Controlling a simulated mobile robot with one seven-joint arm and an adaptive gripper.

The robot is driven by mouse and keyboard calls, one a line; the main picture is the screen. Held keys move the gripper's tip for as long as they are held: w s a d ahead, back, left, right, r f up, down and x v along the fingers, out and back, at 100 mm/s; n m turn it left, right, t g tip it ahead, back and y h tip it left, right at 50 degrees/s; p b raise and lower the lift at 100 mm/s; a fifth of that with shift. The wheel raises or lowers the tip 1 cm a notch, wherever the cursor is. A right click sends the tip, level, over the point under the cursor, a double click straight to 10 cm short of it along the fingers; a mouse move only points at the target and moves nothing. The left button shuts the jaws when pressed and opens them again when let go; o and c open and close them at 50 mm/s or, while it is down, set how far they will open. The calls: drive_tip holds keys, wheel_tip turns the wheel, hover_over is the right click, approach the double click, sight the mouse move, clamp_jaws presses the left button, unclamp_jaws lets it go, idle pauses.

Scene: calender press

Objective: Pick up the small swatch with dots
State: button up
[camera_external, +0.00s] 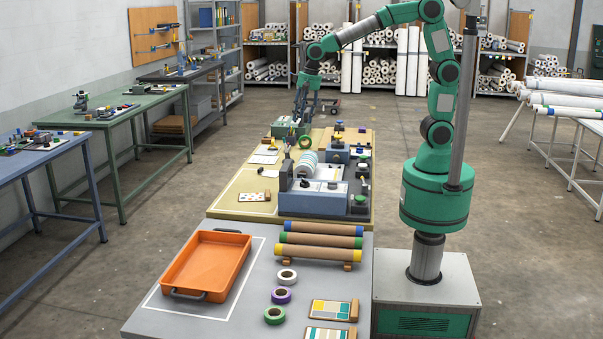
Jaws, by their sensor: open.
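The small swatch with dots (252,197) is a pale card with dark dots and a brown strip at its right end. It lies flat on the front part of the yellow-olive bench top (232,210), left of the blue-grey press (318,203). My gripper (303,116) is far behind it, pointing down over the back end of the bench, near a green device (288,128). It is small in this view; its jaws are open, and I see nothing held in them.
An orange tray (203,232) stands on the grey front table. Cardboard rolls with coloured ends (318,240), tape rolls (281,295) and colour sample cards (331,310) lie right of it. The press and small devices crowd the bench's right side. The area around the swatch is mostly clear.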

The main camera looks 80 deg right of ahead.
drive_tip(key=w+a+f+m+g, duration=0.1)
drive_tip(key=w+a+f+m, duration=0.2)
drive_tip(key=w+a+f, duration=0.3)
drive_tip(key=m+g+p, duration=0.1)
drive_tip(key=m+p, duration=0.1)
drive_tip(key=m, duration=0.1)
hover_over(269, 192)
wheel_tip(269, 192, down, 12)
drive_tip(key=shift+a+f, duration=0.2)
drive_tip(key=shift+a, duration=0.05)
drive_tip(key=shift+s+f, duration=0.15)
drive_tip(key=shift+f+b, duration=0.8)
drive_tip(key=shift+f, duration=3.35)
drive_tip(key=shift+f, duration=0.15)
drive_tip(key=shift+f+b, duration=0.85)
drive_tip(key=shift+f, duration=1.65)
clamp_jaws()
